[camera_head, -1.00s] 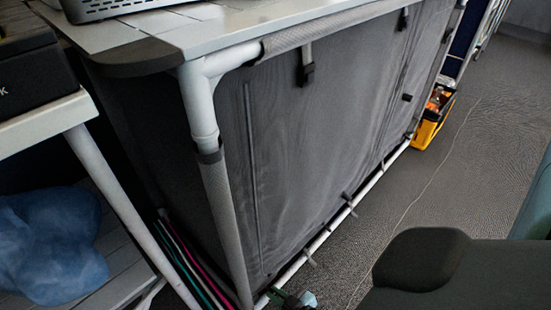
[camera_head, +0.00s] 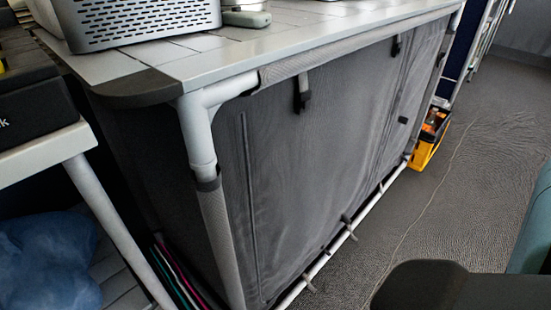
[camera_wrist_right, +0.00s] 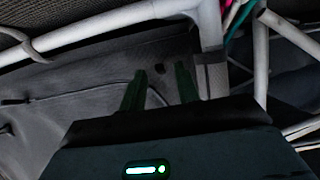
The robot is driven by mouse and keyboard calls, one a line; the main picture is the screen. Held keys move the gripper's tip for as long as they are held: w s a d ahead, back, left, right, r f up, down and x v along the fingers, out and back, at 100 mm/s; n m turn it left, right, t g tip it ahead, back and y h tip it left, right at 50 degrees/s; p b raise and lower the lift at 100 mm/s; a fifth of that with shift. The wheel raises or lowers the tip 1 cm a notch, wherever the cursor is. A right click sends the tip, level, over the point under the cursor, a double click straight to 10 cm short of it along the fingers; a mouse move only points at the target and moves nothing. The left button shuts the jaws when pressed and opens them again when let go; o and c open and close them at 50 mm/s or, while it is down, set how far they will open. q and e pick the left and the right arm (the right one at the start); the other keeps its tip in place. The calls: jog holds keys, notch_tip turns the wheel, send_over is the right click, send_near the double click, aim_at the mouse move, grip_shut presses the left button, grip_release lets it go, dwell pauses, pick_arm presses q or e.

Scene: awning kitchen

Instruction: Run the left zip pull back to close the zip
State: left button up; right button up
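The grey fabric side panel (camera_head: 320,150) hangs on a white tube frame under the counter. A thin upright zip line (camera_head: 249,190) runs near its left edge. In the right wrist view the fabric (camera_wrist_right: 60,125) is crossed by a dark zip-like line (camera_wrist_right: 75,95). My right gripper (camera_wrist_right: 160,88) points at the fabric with its two green fingers apart. A small dark spot (camera_wrist_right: 160,68), possibly a zip pull, shows beyond the gap between the fingertips; I cannot tell what it is or whether anything touches it. My left gripper is not in view.
The white lower rail (camera_head: 345,240) carries several straps. A yellow box (camera_head: 427,145) stands at the far end. A grey basket (camera_head: 140,22) is on the counter (camera_head: 290,50). A white shelf table with a blue bag (camera_head: 45,265) stands left. Open carpet (camera_head: 470,190) lies right.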

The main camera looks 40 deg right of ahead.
jog(key=p+v, duration=0.3)
jog(key=v, duration=0.4)
jog(key=p, duration=0.4)
jog(key=shift+s+r, duration=0.1)
jog(key=shift+r, duration=0.1)
jog(key=b+x, duration=0.3)
jog(key=x, duration=0.4)
jog(key=shift+w+f+b, duration=0.15)
jog(key=shift+w+b, duration=0.15)
jog(key=shift+w, duration=0.05)
